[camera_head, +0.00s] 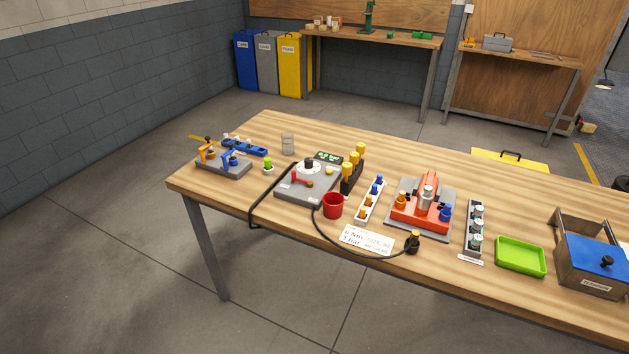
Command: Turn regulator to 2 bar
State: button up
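A grey panel unit (294,196) lies on the wooden table, left of the middle. On it is a white round dial with a dark knob (308,167), which looks like the regulator. The dial's markings are too small to read. A red lever (297,178) and a small yellow part (329,171) are also on the unit. A dark display (329,157) with green digits stands just behind it; I cannot read its value. My gripper is not in view.
A black hose (345,243) runs from the unit to a dark fitting (412,243). A red cup (333,205) stands close in front. A black holder with yellow-topped items (353,170) is right of the unit. A white card (366,240) lies at the front edge.

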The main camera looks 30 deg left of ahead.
aim_at(309, 161)
jog(key=i+j, duration=0.25)
jog(key=j, duration=0.2)
jog(key=i+j, duration=0.25)
jog(key=j, duration=0.15)
jog(key=i+j, duration=0.25)
jog(key=j, duration=0.2)
jog(key=i+j, duration=0.25)
jog(key=j, duration=0.15)
jog(key=i+j, duration=0.3)
jog(key=j, duration=0.15)
jog(key=k+u, duration=0.05)
